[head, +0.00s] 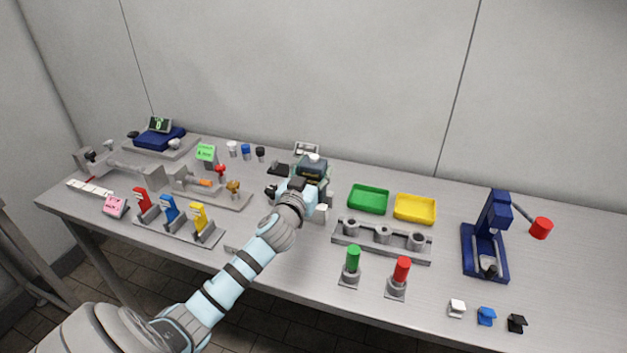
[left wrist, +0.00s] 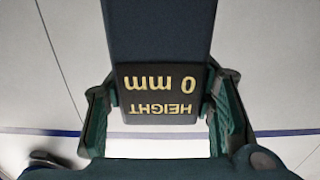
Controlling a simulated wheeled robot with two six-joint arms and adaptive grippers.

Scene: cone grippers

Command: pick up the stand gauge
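The stand gauge shows in the left wrist view as a dark block (left wrist: 160,35) with a panel (left wrist: 160,93) reading "HEIGHT 0 mm" upside down. In the head view its dark blue-grey head (head: 312,166) stands toward the back middle of the table, its lower part largely hidden by my left arm. My left gripper (head: 303,192) is at the gauge. In the left wrist view its green-padded fingers (left wrist: 162,108) lie on either side of the panel, very close to it. I cannot tell whether they press on it. My right gripper is not in view.
A grey block with holes (head: 380,246) and green (head: 369,198) and yellow (head: 415,208) trays are to the right. Red, blue and yellow pieces (head: 170,214) stand to the left. A blue press (head: 487,240) is at far right. Bare table (head: 570,290) lies beyond it.

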